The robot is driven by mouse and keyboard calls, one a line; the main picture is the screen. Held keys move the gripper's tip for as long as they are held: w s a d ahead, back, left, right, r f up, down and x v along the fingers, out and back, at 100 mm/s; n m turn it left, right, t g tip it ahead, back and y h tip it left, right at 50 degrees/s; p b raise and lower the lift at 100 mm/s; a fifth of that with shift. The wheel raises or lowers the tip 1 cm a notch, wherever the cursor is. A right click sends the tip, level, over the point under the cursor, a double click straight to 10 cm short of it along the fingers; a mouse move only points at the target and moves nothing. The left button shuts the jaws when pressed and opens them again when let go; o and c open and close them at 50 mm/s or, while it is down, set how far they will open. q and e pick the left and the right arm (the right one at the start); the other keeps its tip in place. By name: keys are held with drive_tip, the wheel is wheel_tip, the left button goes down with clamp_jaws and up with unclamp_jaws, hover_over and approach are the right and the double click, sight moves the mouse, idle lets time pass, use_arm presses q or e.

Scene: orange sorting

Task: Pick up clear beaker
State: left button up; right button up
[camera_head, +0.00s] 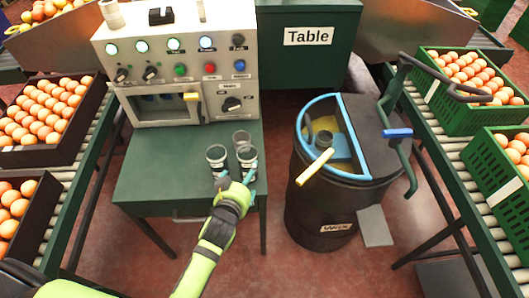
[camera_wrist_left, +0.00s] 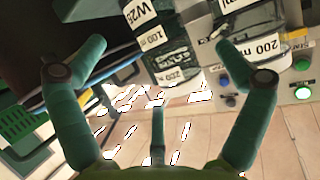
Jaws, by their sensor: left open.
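Several small beakers stand close together on the green table: a left one (camera_head: 216,154), a back one (camera_head: 241,139) and a right one (camera_head: 247,155). I cannot tell which is the clear beaker. In the left wrist view, a beaker labelled W25 (camera_wrist_left: 168,50) is between and beyond the fingertips. A clear-looking beaker with a 200 ml label (camera_wrist_left: 262,45) is at the upper right, by the right fingertip. My left gripper (camera_head: 237,176) is open at the front of the beakers, its fingers spread; it also shows in the left wrist view (camera_wrist_left: 160,58). My right gripper is not in view.
A control panel box (camera_head: 180,60) stands behind the beakers. The table's left part (camera_head: 150,175) is clear. A black barrel (camera_head: 330,190) marked Wax stands to the right, with a yellow-handled vessel in it. Crates of oranges (camera_head: 45,120) lie on conveyors at both sides.

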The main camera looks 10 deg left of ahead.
sight(249, 169)
use_arm(q)
drive_tip(key=shift+w+r, duration=0.25)
drive_tip(key=shift+w, duration=0.15)
drive_tip(key=shift+x, duration=1.05)
drive_tip(key=x, duration=0.3)
drive_tip(key=shift+w+d+f, duration=0.1)
drive_tip(key=shift+d+f, duration=0.1)
drive_tip(key=shift+d, duration=0.1)
drive_tip(key=shift+w, duration=0.2)
drive_tip(key=c, duration=1.2)
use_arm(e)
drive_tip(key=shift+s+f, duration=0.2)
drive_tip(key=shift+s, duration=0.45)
